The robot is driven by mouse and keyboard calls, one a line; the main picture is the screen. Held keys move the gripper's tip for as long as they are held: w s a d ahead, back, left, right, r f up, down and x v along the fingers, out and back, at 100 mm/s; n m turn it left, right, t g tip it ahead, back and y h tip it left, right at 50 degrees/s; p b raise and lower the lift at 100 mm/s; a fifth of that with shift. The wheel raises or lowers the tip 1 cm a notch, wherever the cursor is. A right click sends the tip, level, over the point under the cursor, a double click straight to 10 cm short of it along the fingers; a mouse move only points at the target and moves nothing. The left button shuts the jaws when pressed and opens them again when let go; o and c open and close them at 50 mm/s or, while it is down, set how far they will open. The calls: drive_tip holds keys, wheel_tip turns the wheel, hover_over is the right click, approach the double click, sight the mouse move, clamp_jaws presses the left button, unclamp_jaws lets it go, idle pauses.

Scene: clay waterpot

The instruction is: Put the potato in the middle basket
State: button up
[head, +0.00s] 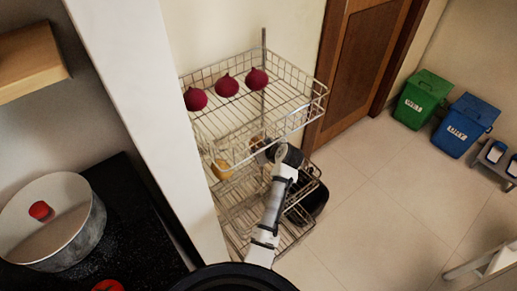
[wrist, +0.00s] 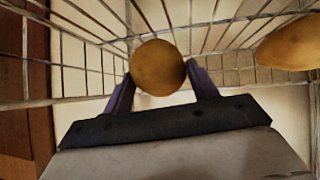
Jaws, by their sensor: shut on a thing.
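A brown-yellow potato (wrist: 158,67) sits between the two dark fingers of my gripper (wrist: 160,82) in the wrist view. My gripper is shut on it. In the head view my gripper (head: 268,150) reaches into the wire rack from the right, at the level of the middle basket (head: 238,189), below the top basket. The held potato shows only partly there, behind wires. A second yellowish potato (head: 221,168) lies at the left of the middle basket; a potato also shows at the right edge of the wrist view (wrist: 292,45). Whether the held potato touches the basket floor is unclear.
The top basket (head: 318,92) holds 3 dark red onion-like vegetables (head: 227,85). A lower basket (head: 240,246) sits beneath. A stove with a pot (head: 62,240) is at left. A door (head: 360,60) and green (head: 422,98) and blue (head: 464,125) bins stand at right; open floor lies between.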

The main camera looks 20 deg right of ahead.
drive_tip(key=r+g+p, duration=0.1)
drive_tip(key=w+g+p, duration=0.1)
drive_tip(key=p, duration=0.1)
drive_tip(key=shift+a+r+h, duration=0.2)
drive_tip(key=shift+r+h, duration=0.15)
drive_tip(key=shift+h, duration=0.05)
drive_tip(key=shift+w+a+g+p, duration=0.1)
drive_tip(key=shift+w+g+p, duration=0.1)
drive_tip(key=shift+g+p, duration=0.3)
drive_tip(key=shift+w+a+f+g+h+p, duration=0.2)
drive_tip(key=shift+w+g+h+p, duration=0.15)
drive_tip(key=shift+g+h, duration=0.4)
wheel_tip(320, 180, down, 2)
drive_tip(key=shift+d+f+g+b, duration=0.1)
drive_tip(key=shift+g+b, duration=0.25)
drive_tip(key=shift+b, duration=0.65)
drive_tip(key=o, duration=1.1)
drive_tip(key=shift+c, duration=0.2)
drive_tip(key=shift+s+r, duration=0.1)
drive_tip(key=shift+r, duration=0.1)
